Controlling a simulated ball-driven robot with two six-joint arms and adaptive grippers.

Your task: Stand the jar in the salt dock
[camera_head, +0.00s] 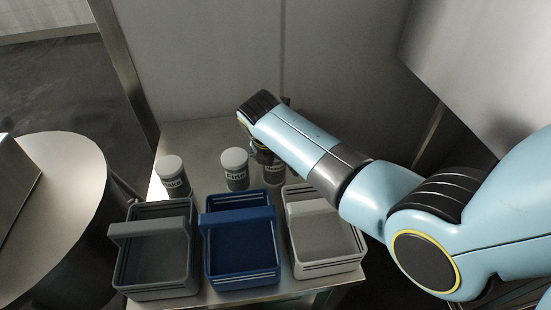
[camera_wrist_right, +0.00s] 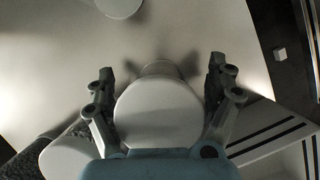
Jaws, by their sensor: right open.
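Three white-lidded jars with dark labelled bodies stand on the metal table in the head view: a left jar (camera_head: 172,178), a middle jar (camera_head: 235,170) and a right jar (camera_head: 274,174), mostly hidden behind my right gripper (camera_head: 262,154). I cannot read the labels surely. In the right wrist view, my right gripper (camera_wrist_right: 160,78) is open, its two fingers on either side of a white-lidded jar (camera_wrist_right: 160,118), with gaps beside it. I cannot tell which thing in view is the salt dock. My left gripper is not in view.
A grey caddy (camera_head: 122,268), a blue caddy (camera_head: 243,282) and a pale caddy (camera_head: 332,268) stand in a row along the table's front. A wall panel (camera_head: 220,60) rises behind the metal table (camera_head: 195,137). A round table (camera_head: 75,180) stands at left.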

